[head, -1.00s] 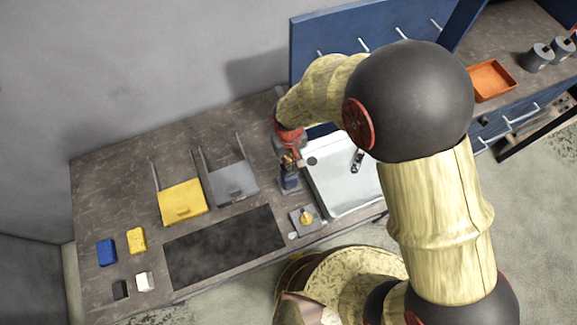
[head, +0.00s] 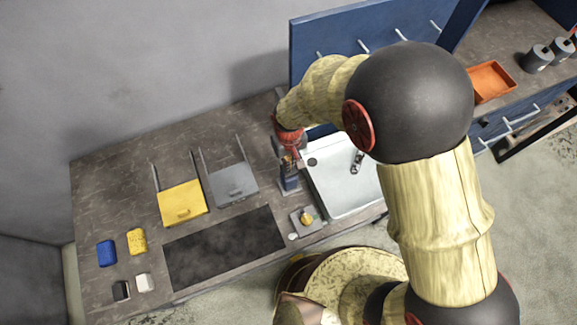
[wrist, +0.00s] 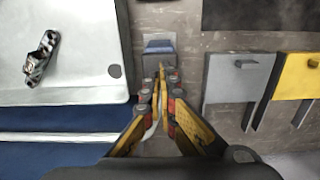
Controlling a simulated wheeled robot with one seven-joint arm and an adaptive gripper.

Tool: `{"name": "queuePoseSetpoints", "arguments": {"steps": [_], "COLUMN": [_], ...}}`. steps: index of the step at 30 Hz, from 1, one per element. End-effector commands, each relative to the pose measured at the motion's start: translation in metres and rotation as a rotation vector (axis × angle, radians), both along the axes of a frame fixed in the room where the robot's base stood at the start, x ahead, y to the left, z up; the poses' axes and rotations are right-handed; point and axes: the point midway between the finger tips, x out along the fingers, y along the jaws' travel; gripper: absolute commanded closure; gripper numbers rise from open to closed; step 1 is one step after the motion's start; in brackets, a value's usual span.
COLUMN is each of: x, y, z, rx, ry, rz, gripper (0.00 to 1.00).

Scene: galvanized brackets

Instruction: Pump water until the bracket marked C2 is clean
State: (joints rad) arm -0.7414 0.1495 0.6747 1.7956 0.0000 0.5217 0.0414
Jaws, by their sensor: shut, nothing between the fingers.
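A metal bracket (head: 358,161) with dark stains lies in the white sink (head: 330,196). It also shows in the wrist view (wrist: 41,58), where dark patches cover parts of it; no C2 mark is readable. In the head view my arm partly hides the sink.
A grey panel (head: 234,184) and a yellow panel (head: 182,203) with handles lie left of the pump. A small plate with a yellow knob (head: 306,217) sits by the sink's near corner. Blue (head: 106,253), yellow, black and white blocks lie at the far left. A dark mat (head: 225,248) lies in front.

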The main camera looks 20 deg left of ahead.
Motion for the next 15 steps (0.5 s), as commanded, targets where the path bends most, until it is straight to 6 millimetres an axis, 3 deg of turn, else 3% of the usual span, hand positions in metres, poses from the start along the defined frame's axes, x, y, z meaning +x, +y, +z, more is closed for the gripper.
{"name": "queuePoseSetpoints", "arguments": {"steps": [15], "x": [0.000], "y": [0.000], "z": [-0.012], "rx": [-0.001], "ry": [0.001], "rz": [0.000], "gripper": [1.00]}}
